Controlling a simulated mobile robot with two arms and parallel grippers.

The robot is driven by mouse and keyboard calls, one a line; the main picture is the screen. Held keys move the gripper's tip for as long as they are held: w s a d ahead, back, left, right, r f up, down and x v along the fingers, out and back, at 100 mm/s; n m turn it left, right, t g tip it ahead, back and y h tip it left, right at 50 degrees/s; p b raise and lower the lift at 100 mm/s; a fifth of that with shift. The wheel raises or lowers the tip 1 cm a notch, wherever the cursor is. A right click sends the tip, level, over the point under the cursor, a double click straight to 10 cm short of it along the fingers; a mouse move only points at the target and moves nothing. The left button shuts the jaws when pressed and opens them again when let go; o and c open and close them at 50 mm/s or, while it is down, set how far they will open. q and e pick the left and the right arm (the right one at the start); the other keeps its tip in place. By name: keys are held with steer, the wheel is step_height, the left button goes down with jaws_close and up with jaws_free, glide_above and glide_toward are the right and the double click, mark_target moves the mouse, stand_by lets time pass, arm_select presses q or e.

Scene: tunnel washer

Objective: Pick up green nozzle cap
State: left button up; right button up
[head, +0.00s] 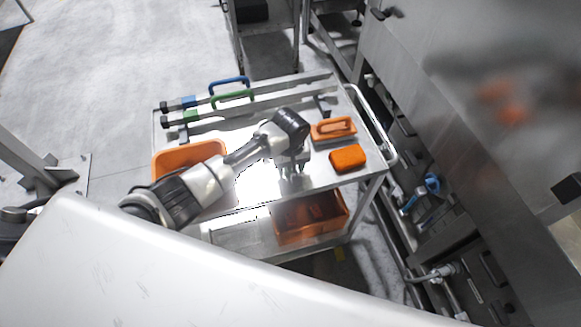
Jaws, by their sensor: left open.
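A metal lance with a green handle (232,97) lies across the back of the steel cart. The green band near its left end (191,116) may be the green nozzle cap; it is too small to be sure. My left gripper (293,176) is open and points down over the middle of the cart top. It is to the right of and nearer than the green parts, apart from them, with nothing seen between its fingers. My right gripper is not in view.
A similar lance with a blue handle (229,82) lies behind. An orange bin (165,159) is at the cart's left, partly behind my arm. An orange brush (333,129) and orange sponge (348,158) lie right. Another orange bin (290,235) stands on the lower shelf. A large machine (470,110) borders the right.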

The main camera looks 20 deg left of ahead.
arm_select(q)
jaws_close()
